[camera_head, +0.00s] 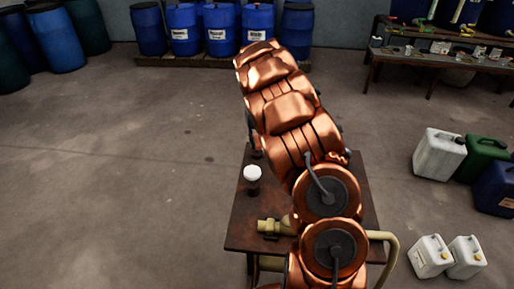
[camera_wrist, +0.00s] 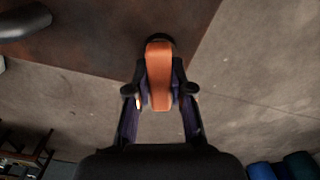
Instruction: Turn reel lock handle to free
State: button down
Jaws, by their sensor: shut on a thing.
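In the wrist view, an orange handle (camera_wrist: 159,62) with rounded ends sits at the edge of a brown plate-like surface (camera_wrist: 90,42), with a dark round part at its far end. I take it as the reel lock handle. My gripper (camera_wrist: 161,90) has one dark finger on each side of the handle and is shut on its near part. In the head view my copper-coloured arm hides the handle and the gripper, so the lock's marking or position cannot be read.
A rusty brown table (camera_head: 243,222) stands under my arm, bearing a white-capped jar (camera_head: 252,174) and a yellowish valve (camera_head: 268,226). Jerrycans (camera_head: 438,154) stand on the floor at right. Blue drums (camera_head: 220,32) and a bench (camera_head: 440,58) are at the back.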

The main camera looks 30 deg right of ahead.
jog(key=n+b, duration=0.3)
jog(key=shift+w+a+f+n, duration=0.1)
jog(key=shift+f+n, duration=0.15)
jog(key=shift+n, duration=0.15)
jog(key=n+b, duration=0.2)
jog(key=n, duration=0.1)
jog(key=shift+r+n+b, duration=0.1)
jog(key=shift+n+b, duration=0.2)
jog(key=n+b, duration=0.1)
jog(key=n, duration=0.2)
jog(key=shift+n, duration=0.3)
jog(key=shift+r+n+b, duration=0.15)
jog(key=shift+n+b, duration=0.2)
jog(key=shift+n, duration=1.15)
jog(key=c, duration=1)
grip_release()
jog(key=shift+r, duration=0.1)
